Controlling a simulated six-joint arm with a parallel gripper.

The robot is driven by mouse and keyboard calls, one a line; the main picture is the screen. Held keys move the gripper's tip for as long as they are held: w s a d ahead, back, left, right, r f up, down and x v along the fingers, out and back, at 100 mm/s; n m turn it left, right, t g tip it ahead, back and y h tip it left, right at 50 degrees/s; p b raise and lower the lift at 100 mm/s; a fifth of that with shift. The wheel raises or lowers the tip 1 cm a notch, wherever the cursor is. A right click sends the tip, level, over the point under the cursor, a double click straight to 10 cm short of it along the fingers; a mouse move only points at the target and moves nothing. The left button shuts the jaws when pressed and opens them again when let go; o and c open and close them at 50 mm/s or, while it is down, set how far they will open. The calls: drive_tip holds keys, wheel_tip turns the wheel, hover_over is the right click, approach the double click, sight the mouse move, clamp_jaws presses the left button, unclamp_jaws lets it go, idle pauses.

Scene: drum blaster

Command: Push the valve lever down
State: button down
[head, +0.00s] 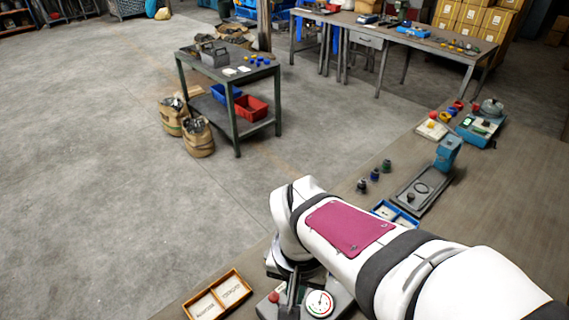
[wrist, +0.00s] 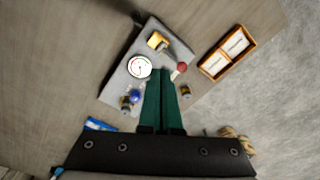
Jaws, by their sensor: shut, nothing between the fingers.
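A grey drum blaster panel (wrist: 118,82) lies below my gripper in the wrist view; part of it shows at the bottom of the head view (head: 340,300). It carries a round white gauge (wrist: 140,67), also in the head view (head: 320,303). The valve lever ends in a red ball knob (wrist: 181,67), which shows left of the gauge in the head view (head: 273,297). My gripper (wrist: 164,72) has its green fingers together and empty. Their tips appear close beside the red knob; contact cannot be told. My arm hides part of the panel in the head view.
A yellow block (wrist: 157,41) and a blue ball (wrist: 135,97) are at the panel. An orange-rimmed tray with two labelled cards (head: 246,283) lies left of it, near the table edge. A blue tray (head: 381,208) and a grey stand (head: 437,183) are farther back.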

drive_tip(key=n, duration=0.1)
hover_over(273, 299)
drive_tip(key=f, duration=0.2)
drive_tip(key=shift+s+r+t, duration=0.1)
drive_tip(key=shift+s+t, duration=0.15)
drive_tip(key=shift+t, duration=0.05)
drive_tip(key=shift+w+f, duration=0.15)
drive_tip(key=shift+f, duration=1.6)
drive_tip(key=shift+w+f, duration=0.15)
drive_tip(key=shift+f, duration=2.8)
drive_tip(key=shift+s+a+r, duration=0.1)
drive_tip(key=shift+s+r, duration=0.2)
drive_tip(key=shift+s, duration=0.45)
drive_tip(key=shift+s+a+r, duration=0.1)
drive_tip(key=shift+s+r, duration=0.15)
drive_tip(key=shift+s, duration=0.5)
